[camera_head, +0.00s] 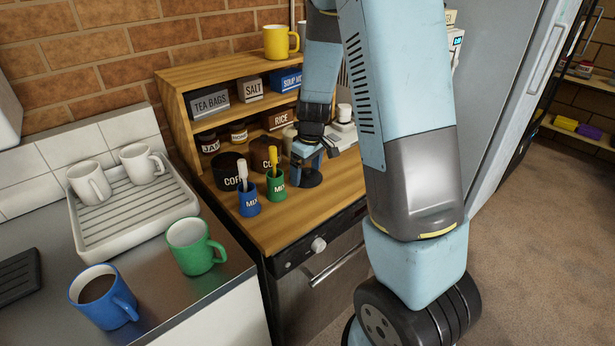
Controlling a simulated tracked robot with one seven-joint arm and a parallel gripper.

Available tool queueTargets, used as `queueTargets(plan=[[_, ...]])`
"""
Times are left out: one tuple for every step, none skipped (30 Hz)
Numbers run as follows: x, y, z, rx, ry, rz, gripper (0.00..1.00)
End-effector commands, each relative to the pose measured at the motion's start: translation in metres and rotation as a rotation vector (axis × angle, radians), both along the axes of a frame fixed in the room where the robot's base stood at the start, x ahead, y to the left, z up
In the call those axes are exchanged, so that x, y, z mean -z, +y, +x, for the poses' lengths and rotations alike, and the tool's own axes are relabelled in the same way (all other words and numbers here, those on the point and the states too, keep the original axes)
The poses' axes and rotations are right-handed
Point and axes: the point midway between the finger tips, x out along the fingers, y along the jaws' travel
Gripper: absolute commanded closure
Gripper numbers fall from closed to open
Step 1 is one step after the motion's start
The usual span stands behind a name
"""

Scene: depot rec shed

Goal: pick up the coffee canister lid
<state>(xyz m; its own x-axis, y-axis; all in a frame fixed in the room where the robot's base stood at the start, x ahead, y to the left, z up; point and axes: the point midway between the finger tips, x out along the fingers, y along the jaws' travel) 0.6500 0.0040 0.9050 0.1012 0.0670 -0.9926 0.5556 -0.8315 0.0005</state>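A dark round disc, which looks like the coffee canister lid (312,181), lies on the wooden counter top. Its upper part is hidden by my gripper (307,164), which points down right over it. The fingers are small and partly hidden, so I cannot tell whether they are open or closed on the lid, or whether they touch it.
A blue holder (249,203) and a green holder (276,188) with upright handles stand close left of the lid. A wooden shelf (180,108) with jars and boxes rises behind. Mugs and a white drying rack (120,228) are at left. Bare counter lies right of the lid.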

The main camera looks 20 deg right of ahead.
Motion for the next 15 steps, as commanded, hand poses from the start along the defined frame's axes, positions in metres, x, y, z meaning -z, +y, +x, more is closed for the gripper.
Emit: queueTargets(plan=[[0.0005, -0.0001, -0.0003, 0.000, 0.001, -0.001, 0.23], [0.0006, -0.0001, -0.0003, 0.000, 0.001, 0.000, 0.26], [0.0007, -0.0001, -0.0005, 0.000, 0.001, 0.000, 0.30], [0.0008, -0.0001, -0.0005, 0.000, 0.002, 0.000, 0.33], [0.0009, -0.0001, -0.0005, 0.000, 0.002, 0.000, 0.36], [0.0009, -0.0002, -0.0006, 0.000, 0.002, 0.000, 0.39], [0.0010, -0.0002, -0.0006, 0.000, 0.002, 0.000, 0.42], [0.0011, -0.0001, -0.0007, 0.000, 0.002, 0.000, 0.43], [0.0012, -0.0002, -0.0008, 0.000, 0.002, 0.000, 0.44], [0.0013, -0.0002, -0.0008, 0.001, 0.003, -0.001, 0.44], [0.0014, -0.0001, -0.0009, 0.001, 0.003, -0.001, 0.44], [0.0015, -0.0002, -0.0010, 0.001, 0.003, -0.001, 0.45], [0.0015, -0.0002, -0.0010, 0.001, 0.004, 0.000, 0.45], [0.0016, -0.0002, -0.0011, 0.001, 0.004, 0.000, 0.45], [0.0016, -0.0001, -0.0011, 0.001, 0.004, 0.000, 0.45]])
